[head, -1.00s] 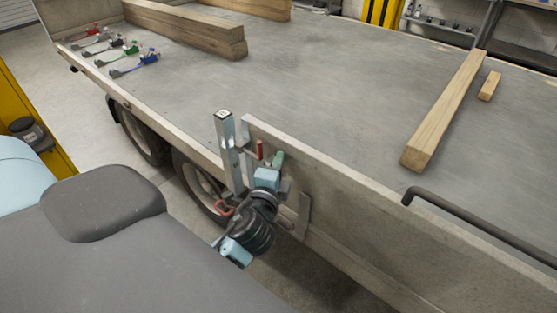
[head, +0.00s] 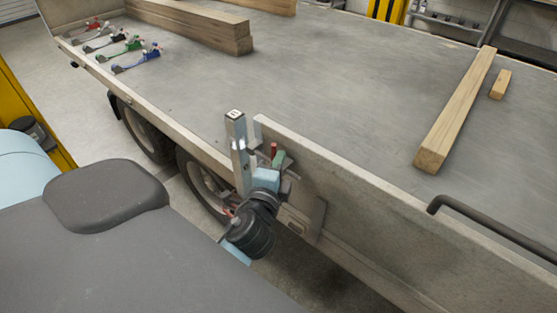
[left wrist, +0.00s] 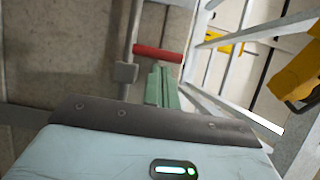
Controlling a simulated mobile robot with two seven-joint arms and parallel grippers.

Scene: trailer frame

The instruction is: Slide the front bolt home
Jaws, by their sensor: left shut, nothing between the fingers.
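The front bolt's red handle (head: 273,148) stands up beside the top of the side board (head: 380,205), close to the grey corner post (head: 238,150). In the left wrist view the red handle (left wrist: 158,53) lies across the picture, with a grey rod (left wrist: 132,35) and a bracket (left wrist: 126,72) to its left. My left gripper (head: 279,160) is shut and empty, its green fingertips (left wrist: 161,88) just beside the handle. Whether they touch it, I cannot tell. The gripper body hides the lower part of the bolt area. My right gripper is not in view.
On the grey trailer deck (head: 320,90) lie a long beam (head: 455,115), a short block (head: 500,84) and stacked timbers (head: 195,28). Several coloured straps (head: 125,50) lie at the far left edge. A dark bar (head: 490,222) rises along the side board. The middle deck is clear.

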